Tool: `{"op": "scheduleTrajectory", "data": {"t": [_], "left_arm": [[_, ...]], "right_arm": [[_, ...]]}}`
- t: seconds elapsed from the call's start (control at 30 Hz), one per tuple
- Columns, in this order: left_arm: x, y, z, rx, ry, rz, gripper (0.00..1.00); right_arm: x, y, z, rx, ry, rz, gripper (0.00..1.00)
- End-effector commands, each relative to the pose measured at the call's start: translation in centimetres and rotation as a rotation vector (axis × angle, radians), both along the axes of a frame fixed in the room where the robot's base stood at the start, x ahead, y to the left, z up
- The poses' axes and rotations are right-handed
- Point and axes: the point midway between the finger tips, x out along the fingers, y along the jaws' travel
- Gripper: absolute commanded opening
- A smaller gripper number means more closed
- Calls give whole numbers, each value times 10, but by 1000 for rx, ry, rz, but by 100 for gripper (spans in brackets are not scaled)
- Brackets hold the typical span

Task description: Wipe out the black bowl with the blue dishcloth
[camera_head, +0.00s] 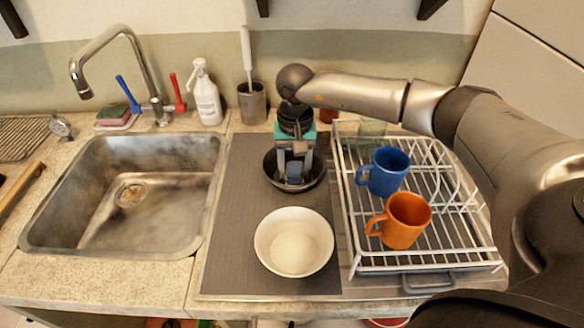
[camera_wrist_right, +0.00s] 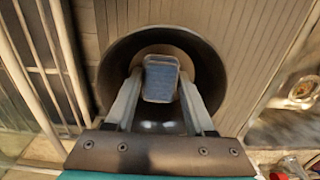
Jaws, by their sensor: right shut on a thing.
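The black bowl (camera_head: 314,183) stands on the grey mat behind the cream bowl. In the right wrist view the black bowl (camera_wrist_right: 113,65) lies around my fingertips. My right gripper (camera_head: 294,177) points down into the black bowl. In the right wrist view my right gripper (camera_wrist_right: 161,82) is shut on the blue dishcloth (camera_wrist_right: 161,78), which looks like a small folded block. The dishcloth (camera_head: 294,172) also shows in the head view, inside the bowl. I cannot tell whether it touches the bowl's floor. My left gripper is not in view.
A cream bowl (camera_head: 294,242) stands on the grey mat (camera_head: 238,225) in front. The white dish rack (camera_head: 345,205) at right holds a blue mug (camera_head: 388,171) and an orange mug (camera_head: 405,220). The sink (camera_head: 165,225) is at left. A soap bottle (camera_head: 207,103) and a grey cup (camera_head: 252,104) stand behind.

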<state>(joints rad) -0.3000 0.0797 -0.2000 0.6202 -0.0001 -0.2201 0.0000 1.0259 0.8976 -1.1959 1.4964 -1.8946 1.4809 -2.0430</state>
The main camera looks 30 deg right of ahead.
Motion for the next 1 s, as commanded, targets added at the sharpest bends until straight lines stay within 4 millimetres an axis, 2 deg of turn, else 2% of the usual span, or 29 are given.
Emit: {"op": "scheduleTrajectory", "data": {"t": [0.3, 0.7, 1.0], "left_arm": [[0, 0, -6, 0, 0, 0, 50], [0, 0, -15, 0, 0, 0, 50], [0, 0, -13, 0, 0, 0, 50]], "right_arm": [[3, -7, 0, -3, 2, -3, 9], [12, -4, -2, -2, 1, -1, 9], [12, -3, 0, -1, 2, 0, 9]]}}
